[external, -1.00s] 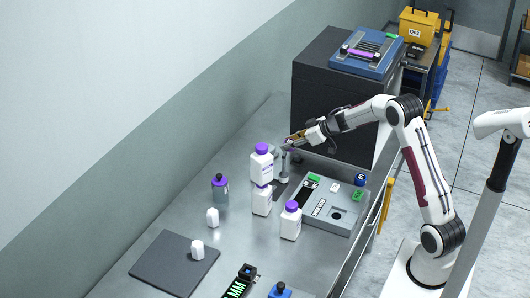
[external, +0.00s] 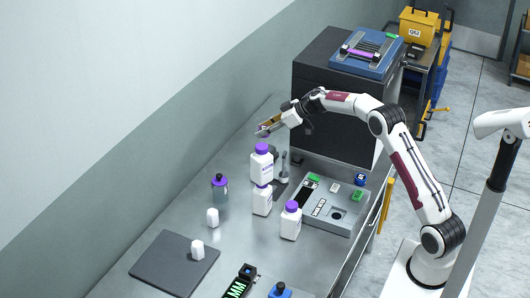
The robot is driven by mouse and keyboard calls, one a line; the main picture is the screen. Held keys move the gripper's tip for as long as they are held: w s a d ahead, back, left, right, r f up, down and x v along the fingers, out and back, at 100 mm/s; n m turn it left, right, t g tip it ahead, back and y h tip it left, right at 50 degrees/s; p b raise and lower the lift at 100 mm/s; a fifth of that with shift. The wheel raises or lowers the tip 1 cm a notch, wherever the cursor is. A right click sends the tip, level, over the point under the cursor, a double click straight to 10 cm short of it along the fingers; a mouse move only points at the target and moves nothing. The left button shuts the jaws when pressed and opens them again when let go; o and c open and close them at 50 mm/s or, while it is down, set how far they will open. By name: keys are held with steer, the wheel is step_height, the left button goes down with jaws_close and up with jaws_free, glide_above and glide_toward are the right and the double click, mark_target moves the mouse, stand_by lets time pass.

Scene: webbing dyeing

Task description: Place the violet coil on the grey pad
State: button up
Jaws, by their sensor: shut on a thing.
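My gripper (external: 263,129) is raised above the far end of the bench, behind the white bottles. It is shut on a small violet thing, which I take to be the violet coil (external: 265,134). The fingers hide most of it, so its shape is hard to make out. The grey pad (external: 158,264) looks like the dark flat square at the near left of the bench. A small white block (external: 198,250) stands on it. My gripper is well away from the pad.
White bottles with violet caps (external: 262,163) (external: 291,220) stand between my gripper and the pad. A violet-capped flask (external: 220,188) and another white block (external: 212,218) stand left of them. A grey tray-like unit (external: 330,204) lies to the right. A dark cabinet (external: 330,85) stands behind.

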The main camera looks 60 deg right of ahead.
steer(key=shift+w+d+r, duration=0.15)
steer(key=shift+d+r, duration=0.05)
steer(key=shift+r, duration=0.6)
steer(key=shift+f, duration=0.1)
steer(key=shift+a+m+h, duration=0.15)
steer(key=shift+m+h, duration=0.25)
steer(key=shift+f, duration=0.1)
steer(key=shift+f, duration=3.1)
steer(key=shift+f, duration=1.85)
steer(key=shift+f, duration=0.15)
